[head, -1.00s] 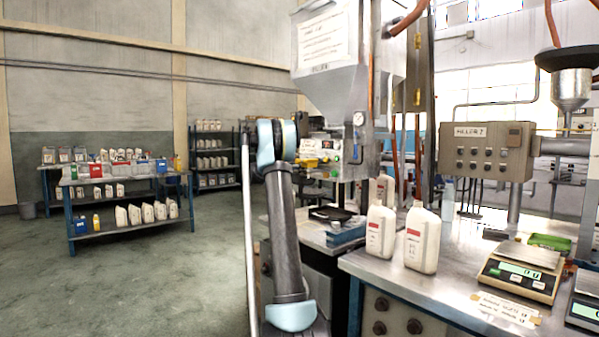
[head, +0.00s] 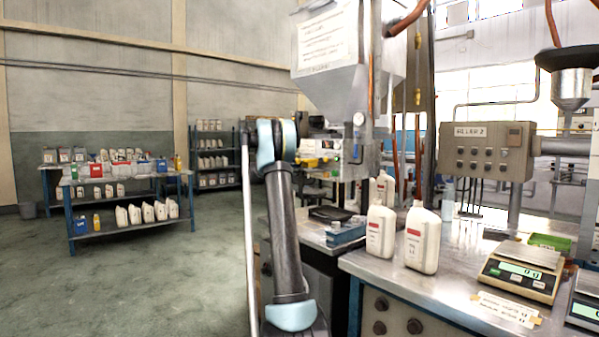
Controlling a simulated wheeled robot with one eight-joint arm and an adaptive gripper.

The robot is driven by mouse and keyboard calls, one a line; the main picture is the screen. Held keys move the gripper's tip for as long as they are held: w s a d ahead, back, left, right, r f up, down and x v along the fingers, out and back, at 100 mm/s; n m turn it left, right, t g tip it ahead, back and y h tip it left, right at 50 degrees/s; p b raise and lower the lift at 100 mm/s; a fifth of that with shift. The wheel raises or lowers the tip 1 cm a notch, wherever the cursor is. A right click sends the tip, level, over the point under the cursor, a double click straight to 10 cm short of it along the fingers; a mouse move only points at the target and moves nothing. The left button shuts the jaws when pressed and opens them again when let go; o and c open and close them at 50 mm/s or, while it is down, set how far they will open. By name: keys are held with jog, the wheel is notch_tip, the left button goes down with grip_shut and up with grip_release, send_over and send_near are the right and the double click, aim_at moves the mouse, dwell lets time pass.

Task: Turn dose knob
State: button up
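The filling machine with a grey hopper (head: 345,88) stands right of my arm, a paper sheet on its front. Below the hopper is a small control panel (head: 328,150) with coloured parts, too small and partly covered to single out a dose knob. A round gauge (head: 358,119) is on the machine's right side. My dark arm with pale blue joints rises in front, left of the panel. Grey and dark shapes by the panel (head: 316,127) may be my gripper; its fingers cannot be made out. A separate box with several knobs (head: 487,151) is mounted at the right.
Two white jugs (head: 381,231) (head: 422,238) stand on the metal bench (head: 455,272), by a scale (head: 522,270). A blue box (head: 345,232) sits below the machine. Shelves of bottles (head: 125,190) stand at left. The floor (head: 150,285) is clear.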

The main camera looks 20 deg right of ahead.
jog(key=m, duration=0.5)
jog(key=shift+w+a, duration=0.1)
dwell(0.5)
jog(key=o, duration=1.1)
jog(key=v, duration=1.2)
